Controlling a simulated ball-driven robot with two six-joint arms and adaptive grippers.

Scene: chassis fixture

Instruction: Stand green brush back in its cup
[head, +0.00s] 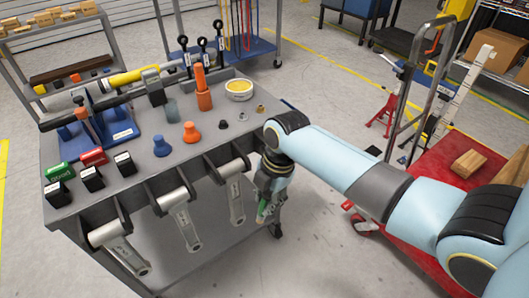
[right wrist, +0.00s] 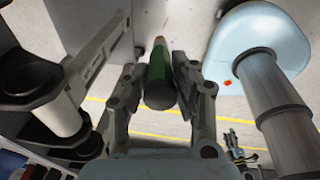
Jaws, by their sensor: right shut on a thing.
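My right gripper (head: 266,208) hangs beyond the right front corner of the grey workbench (head: 225,137), pointing down, lower than the top. It is shut on the green brush (head: 261,213); only a small green part shows in the head view. In the right wrist view the green brush (right wrist: 159,75) lies between the two fingers (right wrist: 158,88), its dark end nearer the camera and a pale tip at the far end. A small dark grey-green cup (head: 171,109) stands on the bench; I cannot tell whether it is the brush's own. My left gripper is not in view.
Silver link arms (head: 181,217) hang along the bench front, close to my right gripper. A yellow-filled tin (head: 239,90), an orange cone (head: 190,132) and a blue cone (head: 161,147) stand on top. A red cart (head: 428,205) is at right.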

